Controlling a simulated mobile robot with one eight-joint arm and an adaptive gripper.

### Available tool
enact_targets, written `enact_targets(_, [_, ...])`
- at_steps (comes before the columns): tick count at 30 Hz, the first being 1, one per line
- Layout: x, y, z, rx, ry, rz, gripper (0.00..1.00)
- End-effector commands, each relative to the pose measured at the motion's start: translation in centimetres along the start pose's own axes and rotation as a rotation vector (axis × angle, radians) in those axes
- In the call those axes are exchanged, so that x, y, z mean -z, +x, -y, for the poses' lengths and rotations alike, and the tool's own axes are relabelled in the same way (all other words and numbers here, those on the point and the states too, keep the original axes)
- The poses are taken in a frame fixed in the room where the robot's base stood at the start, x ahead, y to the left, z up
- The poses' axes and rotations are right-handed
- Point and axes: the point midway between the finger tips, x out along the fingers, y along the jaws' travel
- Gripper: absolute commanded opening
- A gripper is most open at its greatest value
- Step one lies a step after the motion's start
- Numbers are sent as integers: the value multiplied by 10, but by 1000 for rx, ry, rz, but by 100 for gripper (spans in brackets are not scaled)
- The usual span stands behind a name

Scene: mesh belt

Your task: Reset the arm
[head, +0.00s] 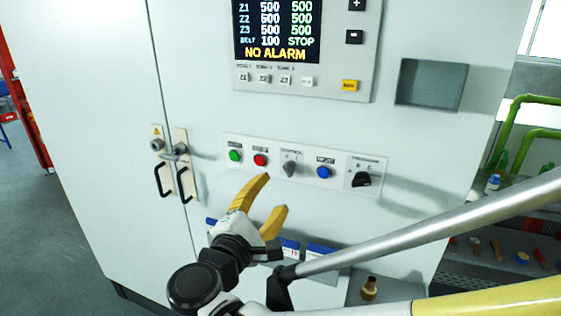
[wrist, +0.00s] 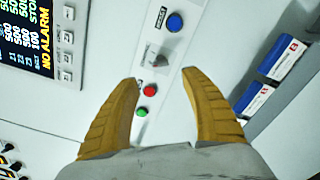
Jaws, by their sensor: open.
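My gripper (head: 266,197) has yellow fingers and is open and empty in front of a white control cabinet (head: 100,80). In the wrist view its two fingers (wrist: 160,78) stand wide apart, with the button panel between and beyond them. The panel (head: 305,172) carries a green button (head: 235,156), a red button (head: 260,160), a grey selector switch (head: 290,169), a blue button (head: 323,172) and a black rotary knob (head: 362,179). The fingertips appear just below the panel in the head view. I cannot tell the exact gap to the cabinet face.
A display (head: 277,30) reads NO ALARM and STOP above the panel. Two black door handles (head: 174,181) stick out at left. Blue-and-white boxes (wrist: 268,75) sit below the panel. Shelves with small items (head: 500,245) and green pipes (head: 522,115) stand at right. Open floor (head: 60,250) lies at left.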

Motion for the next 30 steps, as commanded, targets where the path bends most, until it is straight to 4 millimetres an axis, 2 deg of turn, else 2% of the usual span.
enact_targets(4, [-4, 4, 5, 19, 13, -2, 54])
enact_targets(7, [-24, 17, 29, 111, 78, -8, 54])
enact_targets(8, [-33, 23, 41, 158, 115, -10, 54])
enact_targets(11, [-74, 35, 98, 367, 303, -12, 54])
enact_targets(12, [-90, 35, 123, 460, 403, -7, 54])
enact_targets(15, [-124, 18, 179, 679, 688, 23, 54])
enact_targets(18, [-144, -10, 220, 861, 997, 73, 54])
enact_targets(21, [-153, -38, 242, 991, 1287, 129, 54])
enact_targets(24, [-156, -59, 251, 1070, 1520, 175, 54])
enact_targets(27, [-155, -70, 253, 1111, 1671, 203, 54])
enact_targets(30, [-155, -75, 252, 1129, 1741, 214, 54])
